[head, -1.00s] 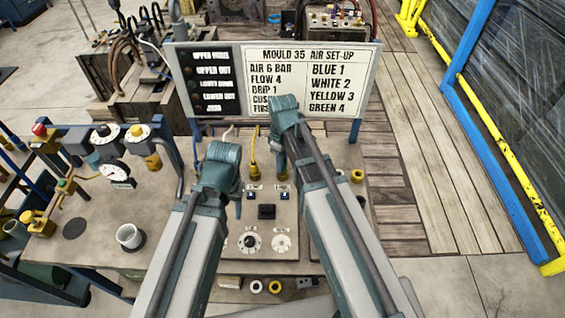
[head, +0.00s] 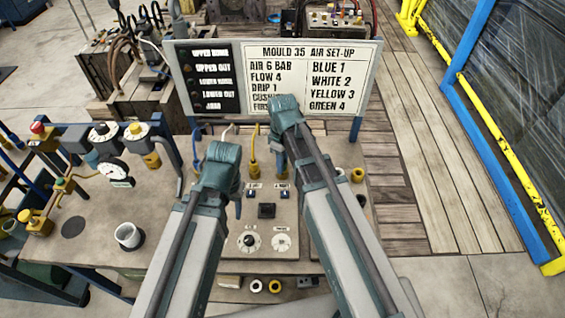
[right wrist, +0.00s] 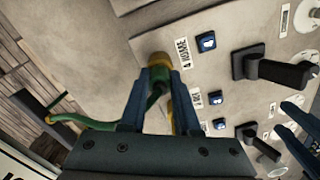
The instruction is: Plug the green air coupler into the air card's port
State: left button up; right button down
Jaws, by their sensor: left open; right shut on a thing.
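The green coupler (right wrist: 160,77) is between the fingers of my right gripper (right wrist: 168,78), which is shut on it. Its green hose (right wrist: 66,119) runs off to the left. A yellow ring (right wrist: 156,59) shows at the coupler's far end, over the pale air card (right wrist: 215,18), near a label starting with 4. I cannot tell whether the coupler is seated. In the head view the right wrist (head: 284,112) hides the coupler. My left gripper (head: 221,168) is over the card's left side, its fingers hidden there; they show open and empty at the right wrist view's right edge (right wrist: 297,124).
Blue buttons (right wrist: 206,41) and black switches (right wrist: 272,70) stand beside the coupler. A yellow hose (head: 253,150) rises between my arms. The Mould 35 sign (head: 312,65) stands behind the card. A white cup (head: 128,236) and gauge fittings (head: 114,170) are on the left bench.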

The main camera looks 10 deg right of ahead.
jog(key=shift+c, duration=0.8)
grip_release()
pick_arm(q)
jog(key=shift+r, duration=0.1)
pick_arm(e)
jog(key=shift+r, duration=0.15)
notch_tip(320, 180, up, 7)
jog(key=p, duration=0.7)
jog(key=shift+r+p, duration=0.2)
jog(key=shift+p, duration=0.1)
pick_arm(q)
notch_tip(320, 180, up, 7)
jog(key=shift+r, duration=0.15)
